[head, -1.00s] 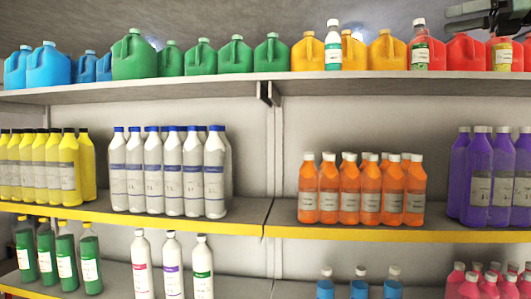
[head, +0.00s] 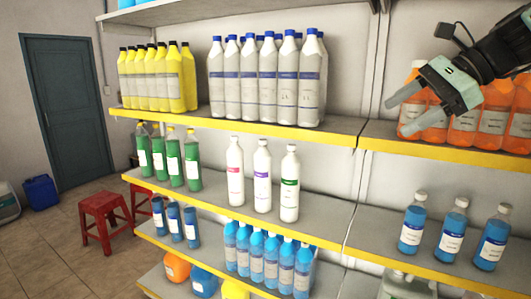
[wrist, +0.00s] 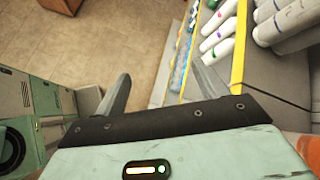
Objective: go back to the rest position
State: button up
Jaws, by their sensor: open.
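In the wrist view my gripper (wrist: 158,90) also shows open and empty, with floor tiles and the shelf's yellow edge beyond the fingers.
Shelves with yellow edges (head: 250,132) hold white bottles (head: 262,85), yellow bottles (head: 157,78), green bottles (head: 168,157) and blue bottles (head: 268,258). Red stools (head: 103,215), a blue canister (head: 41,192) and a dark door (head: 68,110) stand left. Floor (head: 60,245) is free there.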

jog(key=s+a+f+n+g+h+b, duration=0.2)
jog(key=s+a+f+n, duration=0.4)
jog(key=f, duration=0.4)
jog(key=s+a+f+n+g+h+b, duration=0.25)
jog(key=s+a+f+n, duration=0.35)
jog(key=f, duration=0.4)
jog(key=s+a+f+n+h+b, duration=0.3)
jog(key=s+f+n, duration=1)
jog(key=s+f, duration=0.1)
jog(key=shift+f+h, duration=0.15)
jog(key=shift+h, duration=0.2)
